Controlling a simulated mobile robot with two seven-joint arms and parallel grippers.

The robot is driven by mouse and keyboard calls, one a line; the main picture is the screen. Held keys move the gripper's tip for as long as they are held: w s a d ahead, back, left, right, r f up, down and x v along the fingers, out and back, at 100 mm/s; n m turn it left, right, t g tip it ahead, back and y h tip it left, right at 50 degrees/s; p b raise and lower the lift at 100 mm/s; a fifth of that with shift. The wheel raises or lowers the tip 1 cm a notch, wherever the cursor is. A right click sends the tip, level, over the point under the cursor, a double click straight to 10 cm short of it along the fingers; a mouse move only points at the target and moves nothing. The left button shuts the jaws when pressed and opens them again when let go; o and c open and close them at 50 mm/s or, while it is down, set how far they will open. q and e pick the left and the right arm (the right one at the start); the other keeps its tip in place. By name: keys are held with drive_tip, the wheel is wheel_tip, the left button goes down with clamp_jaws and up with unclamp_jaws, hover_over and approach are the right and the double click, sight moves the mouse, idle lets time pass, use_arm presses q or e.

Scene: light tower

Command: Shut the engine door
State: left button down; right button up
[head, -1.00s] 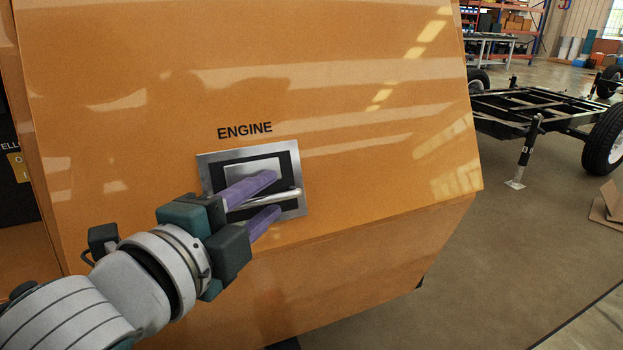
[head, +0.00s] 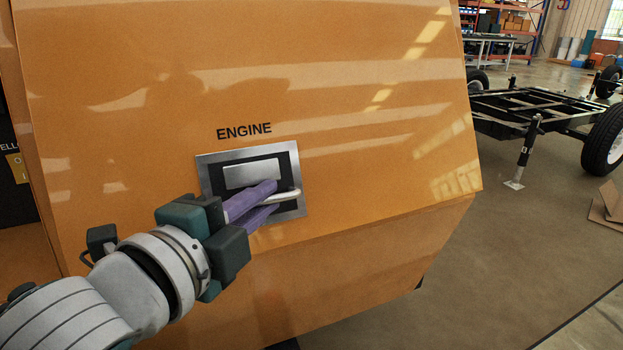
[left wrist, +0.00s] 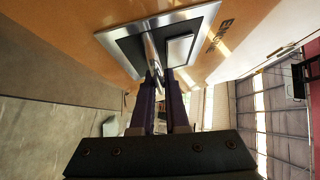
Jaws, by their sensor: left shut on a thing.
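The orange engine door (head: 350,120) fills most of the head view, with the word ENGINE above a metal latch plate (head: 205,166). A silver bar handle (head: 290,195) crosses the dark recess of the plate. My left gripper (head: 273,198) is shut on the handle, its purple fingers on either side of the bar. In the left wrist view, the fingers (left wrist: 160,95) reach up to the handle (left wrist: 152,55) in the latch plate (left wrist: 115,42). Whether the door is fully closed cannot be told from here. My right gripper is not in view.
A dark panel (head: 12,180) with a yellow label shows beyond the door's left edge. A black wheeled trailer frame (head: 530,105) stands on the right, with shelves (head: 510,18) behind it. Open floor (head: 480,265) lies to the right of the door.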

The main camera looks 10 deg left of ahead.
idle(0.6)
use_arm(q)
drive_tip(key=w+a+f+b, duration=0.1)
drive_tip(key=b, duration=0.1)
drive_tip(key=w+a+f+b, duration=0.1)
drive_tip(key=b, duration=0.1)
drive_tip(key=shift+w+f+m+t+b, duration=0.1)
drive_tip(key=shift+w+m+t+b, duration=0.25)
drive_tip(key=shift+m+t, duration=0.05)
drive_tip(key=shift+s, duration=0.1)
drive_tip(key=c, duration=0.9)
unclamp_jaws()
drive_tip(key=shift+r, duration=0.2)
